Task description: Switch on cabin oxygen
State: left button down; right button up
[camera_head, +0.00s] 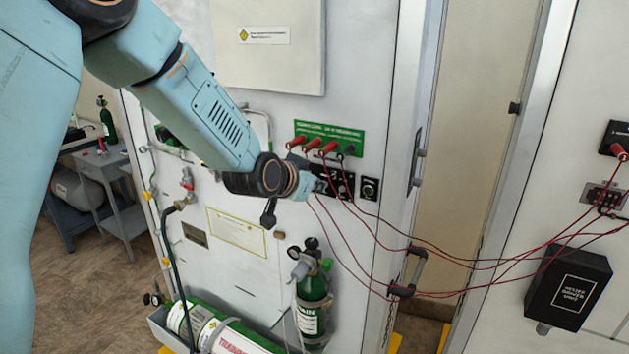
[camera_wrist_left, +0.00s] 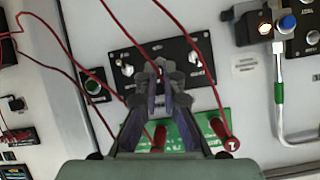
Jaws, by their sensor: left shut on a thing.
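A black switch panel (camera_head: 346,188) sits on the white wall panel, below a green placard (camera_head: 348,136) with red plugs. In the left wrist view the black panel (camera_wrist_left: 180,48) carries small metal toggle switches, one at the left (camera_wrist_left: 126,61) and one at the right (camera_wrist_left: 194,58). My left gripper (camera_head: 322,181) is at the black panel. In the left wrist view its fingers (camera_wrist_left: 161,72) are closed together at the panel's middle, on what looks like the middle toggle switch, mostly hidden between them. My right gripper is not in view.
Red wires (camera_head: 450,258) run from the plugs across the door gap to the right wall. A round black knob (camera_head: 369,187) is right of the panel. A green oxygen cylinder (camera_head: 312,295) and a lying green-and-white cylinder (camera_head: 212,328) are below. A black box (camera_head: 568,287) hangs at the right.

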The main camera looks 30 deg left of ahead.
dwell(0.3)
pick_arm(q)
jog(key=c, duration=1.5)
grip_release()
jog(key=shift+w, duration=0.15)
jog(key=v, duration=1.1)
jog(key=shift+s, duration=0.4)
jog(key=shift+s+r, duration=0.2)
jog(key=shift+r, duration=0.05)
jog(key=shift+w, duration=0.15)
